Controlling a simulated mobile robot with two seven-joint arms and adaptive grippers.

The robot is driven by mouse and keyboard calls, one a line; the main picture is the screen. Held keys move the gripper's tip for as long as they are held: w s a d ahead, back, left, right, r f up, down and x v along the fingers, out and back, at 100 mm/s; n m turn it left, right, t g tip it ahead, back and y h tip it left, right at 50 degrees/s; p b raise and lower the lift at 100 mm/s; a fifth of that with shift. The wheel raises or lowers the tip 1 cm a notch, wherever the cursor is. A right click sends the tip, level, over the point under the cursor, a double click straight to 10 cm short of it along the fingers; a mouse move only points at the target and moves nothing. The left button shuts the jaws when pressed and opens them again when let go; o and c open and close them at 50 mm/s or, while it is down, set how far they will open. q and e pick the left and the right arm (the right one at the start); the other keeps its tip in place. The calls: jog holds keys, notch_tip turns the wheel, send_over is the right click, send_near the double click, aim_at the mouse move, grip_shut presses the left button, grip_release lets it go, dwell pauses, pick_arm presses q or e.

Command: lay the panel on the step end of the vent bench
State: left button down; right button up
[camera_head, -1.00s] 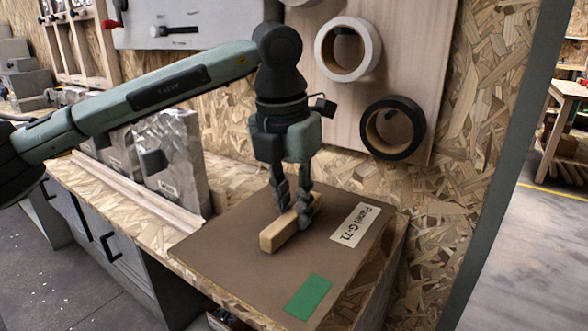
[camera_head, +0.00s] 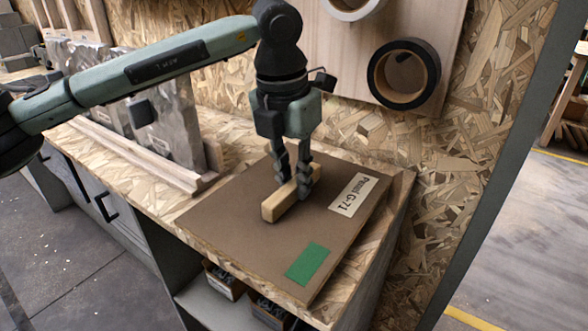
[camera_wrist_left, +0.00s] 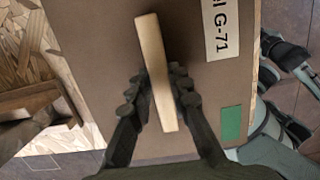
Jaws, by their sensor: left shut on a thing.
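The panel (camera_head: 240,215) is a flat brown board with a "Panel G-71" label, a green patch and a pale wooden bar handle (camera_head: 277,206). It lies flat over the near right end of the bench (camera_head: 140,180), its front edge overhanging. I cannot tell whether its underside touches the bench top. My left gripper (camera_head: 295,190) points down and is shut on the handle. In the left wrist view the fingers (camera_wrist_left: 158,95) flank the handle (camera_wrist_left: 155,70), with the panel (camera_wrist_left: 100,40) behind it. The bench end under the panel is hidden.
A wooden rail (camera_head: 140,160) with grey metal pieces (camera_head: 165,125) stands left of the panel. A black ring (camera_head: 432,75) hangs on the wall board behind. Bins (camera_head: 225,282) sit on a shelf below. A grey post (camera_head: 495,165) rises at the right.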

pick_arm(q)
jog(key=shift+f, duration=0.4)
pick_arm(e)
jog(key=shift+r, duration=0.4)
pick_arm(q)
jog(key=shift+f+b, duration=0.6)
jog(key=shift+b, duration=0.1)
pick_arm(e)
jog(key=shift+f, duration=0.55)
pick_arm(q)
jog(key=c, duration=1.3)
grip_release()
jog(key=shift+c, duration=0.2)
